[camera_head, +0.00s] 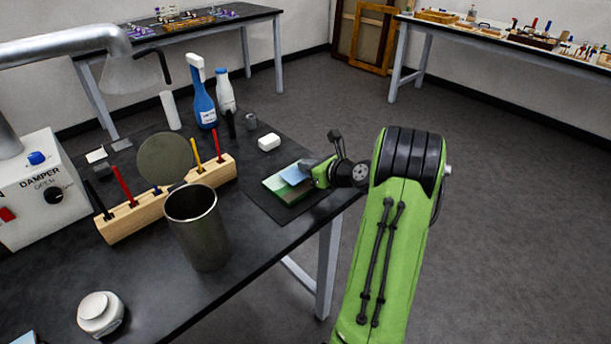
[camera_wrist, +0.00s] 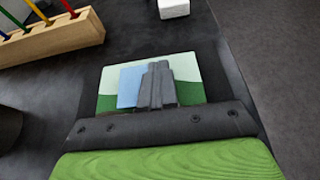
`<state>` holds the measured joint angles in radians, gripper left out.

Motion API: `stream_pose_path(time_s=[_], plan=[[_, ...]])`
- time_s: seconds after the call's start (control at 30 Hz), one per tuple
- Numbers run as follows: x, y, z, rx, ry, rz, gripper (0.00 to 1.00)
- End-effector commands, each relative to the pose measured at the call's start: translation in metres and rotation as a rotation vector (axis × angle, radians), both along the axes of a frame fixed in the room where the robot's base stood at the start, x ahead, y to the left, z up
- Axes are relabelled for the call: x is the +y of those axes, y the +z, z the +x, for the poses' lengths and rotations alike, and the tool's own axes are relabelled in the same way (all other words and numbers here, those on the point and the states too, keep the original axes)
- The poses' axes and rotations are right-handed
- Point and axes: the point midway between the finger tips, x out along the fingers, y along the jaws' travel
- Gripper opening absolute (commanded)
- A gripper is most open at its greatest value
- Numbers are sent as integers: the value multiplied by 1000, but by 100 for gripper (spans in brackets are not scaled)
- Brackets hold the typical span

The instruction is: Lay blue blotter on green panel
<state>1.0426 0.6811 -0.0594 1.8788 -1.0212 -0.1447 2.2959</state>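The green panel (camera_head: 276,190) lies flat near the right edge of the bench, on a dark mat. In the wrist view the panel (camera_wrist: 190,92) is pale green at the far side and darker green nearer me. The blue blotter (camera_head: 291,175) is over the panel's surface, and in the wrist view the blotter (camera_wrist: 130,86) lies left of my fingers. Its right part is hidden behind them. My gripper (camera_head: 309,166) is low over the panel. In the wrist view its fingers (camera_wrist: 157,85) are close together, against or over the blotter's right side; no grip on it is clear.
A white block (camera_head: 269,142) sits behind the panel. A wooden holder (camera_head: 150,211) with coloured sticks and a metal cup (camera_head: 205,250) stand to the left. Spray bottle (camera_head: 203,100) and white bottle (camera_head: 225,92) stand farther back. The bench's right edge is close to my gripper.

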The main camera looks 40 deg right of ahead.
Motion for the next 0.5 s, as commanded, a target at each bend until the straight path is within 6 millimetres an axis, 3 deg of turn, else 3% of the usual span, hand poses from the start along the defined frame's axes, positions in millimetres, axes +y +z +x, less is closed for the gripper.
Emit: stream_pose_path(time_s=[0.07,0.37,0.5], plan=[[0,-15,0,0,1,0,0],[0,-14,0,-1,0,0,0],[0,-14,0,-1,0,-1,19]])
